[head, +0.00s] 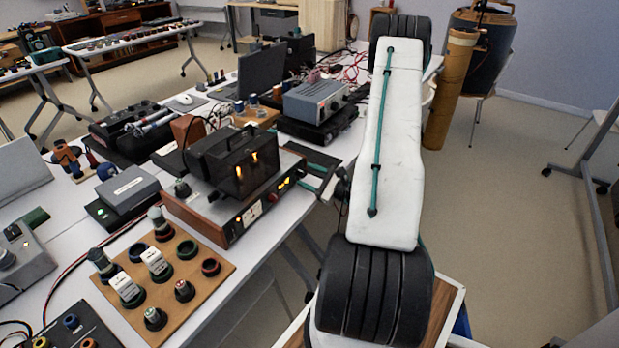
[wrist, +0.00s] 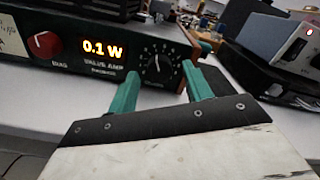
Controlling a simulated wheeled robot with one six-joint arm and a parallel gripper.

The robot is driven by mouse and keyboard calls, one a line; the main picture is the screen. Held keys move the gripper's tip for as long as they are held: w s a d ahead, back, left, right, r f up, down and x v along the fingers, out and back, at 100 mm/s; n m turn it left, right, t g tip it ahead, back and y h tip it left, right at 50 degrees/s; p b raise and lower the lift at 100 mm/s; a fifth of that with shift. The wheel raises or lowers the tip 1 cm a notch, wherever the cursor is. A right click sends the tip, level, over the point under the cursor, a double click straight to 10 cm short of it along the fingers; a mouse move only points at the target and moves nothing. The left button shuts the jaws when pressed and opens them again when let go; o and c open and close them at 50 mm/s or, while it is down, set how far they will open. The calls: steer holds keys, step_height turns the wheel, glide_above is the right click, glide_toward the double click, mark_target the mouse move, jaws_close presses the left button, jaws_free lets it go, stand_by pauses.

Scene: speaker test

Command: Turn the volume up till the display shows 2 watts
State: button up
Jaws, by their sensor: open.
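The amplifier (head: 232,220) stands at the table's front edge in the head view, with a wood case and glowing tubes on top. In the wrist view its display (wrist: 102,49) glows orange and reads 0.1 W. The black volume knob (wrist: 156,66) is right of the display, with a numbered scale around it. My gripper (wrist: 160,78) is open. Its two green fingers stand left and right of the knob's lower part in the picture. I cannot tell if they touch it. In the head view my gripper (head: 325,178) is at the amplifier's front, partly hidden by my arm.
A red knob (wrist: 45,45) is left of the display. A grey instrument (head: 315,100) stands on a black box behind. The floor right of the table is clear near my arm.

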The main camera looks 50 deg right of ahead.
steer(key=c, duration=1)
steer(key=shift+a, duration=0.1)
steer(key=shift+m, duration=0.4)
steer(key=m, duration=1.2)
steer(key=shift+m, duration=2.2)
